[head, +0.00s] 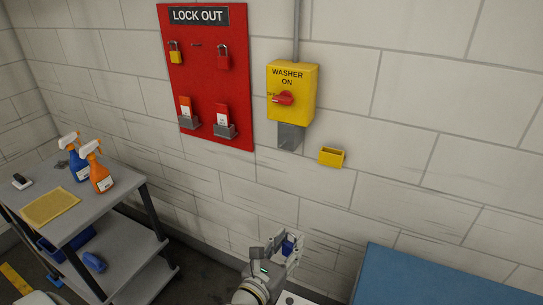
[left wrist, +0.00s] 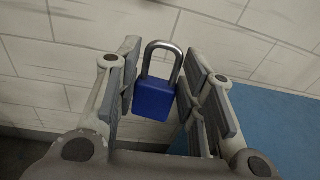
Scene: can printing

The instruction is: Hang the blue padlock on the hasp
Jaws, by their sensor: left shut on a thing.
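My left gripper (head: 285,250) is low in front of the wall, below the yellow washer switch box (head: 292,90). It is shut on the blue padlock (head: 289,246). In the left wrist view the padlock (left wrist: 153,100) sits between the two fingers with its silver shackle pointing up; the shackle looks closed. A grey metal piece (head: 290,137) hangs under the switch box; it may be the hasp, but it is too small to tell. The padlock is well below it and apart from it. My right gripper is not in view.
A red lock-out board (head: 205,100) holds a yellow padlock (head: 175,56), a red padlock (head: 223,62) and tags. A small yellow holder (head: 331,157) is on the wall. A grey cart (head: 120,170) with spray bottles stands left; a blue surface (head: 430,280) lies right.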

